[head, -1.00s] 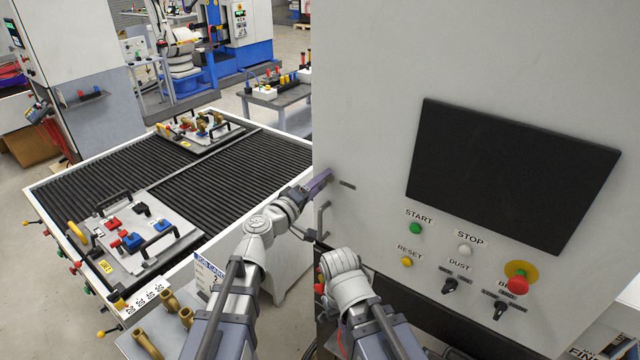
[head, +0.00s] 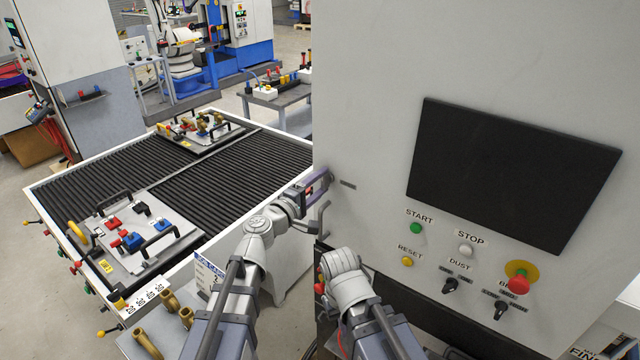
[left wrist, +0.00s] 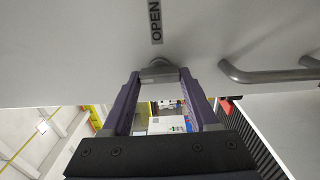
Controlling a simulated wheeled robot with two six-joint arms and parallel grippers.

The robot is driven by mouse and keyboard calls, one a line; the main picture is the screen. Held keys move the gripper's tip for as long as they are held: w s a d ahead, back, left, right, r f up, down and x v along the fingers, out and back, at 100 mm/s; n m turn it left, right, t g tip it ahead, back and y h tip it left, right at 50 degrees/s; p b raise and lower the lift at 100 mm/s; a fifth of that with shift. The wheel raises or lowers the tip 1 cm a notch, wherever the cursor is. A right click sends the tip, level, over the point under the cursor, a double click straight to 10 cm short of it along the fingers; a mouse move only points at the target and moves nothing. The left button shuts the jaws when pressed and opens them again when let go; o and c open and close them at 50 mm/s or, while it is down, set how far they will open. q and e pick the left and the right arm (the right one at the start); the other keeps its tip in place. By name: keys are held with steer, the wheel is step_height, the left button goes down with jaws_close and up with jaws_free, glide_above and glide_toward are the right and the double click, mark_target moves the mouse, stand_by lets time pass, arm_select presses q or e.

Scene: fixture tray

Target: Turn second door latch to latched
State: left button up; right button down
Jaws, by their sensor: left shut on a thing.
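The machine door latch (left wrist: 158,72) is a grey knob-like piece on the pale machine panel. It sits between the two fingertips of my left gripper in the left wrist view. My left gripper (head: 325,179) is shut on it at the left edge of the panel in the head view. The fingers largely hide the latch there, and I cannot tell its exact angle. An OPEN label (left wrist: 155,22) is on the panel beside the latch. My right arm is bent low in front of the machine, and its gripper is not visible.
A grey bar handle (left wrist: 265,72) is on the panel close to my left gripper; it shows in the head view (head: 324,218). Control buttons and a black screen (head: 510,175) are to the right. A ribbed black table (head: 235,165) with fixture plates stands left.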

arm_select(q)
steer(key=o, duration=1.4)
steer(key=shift+s+a, duration=0.1)
steer(key=v, duration=0.7)
steer(key=shift+s+a, duration=0.15)
steer(key=shift+s, duration=0.1)
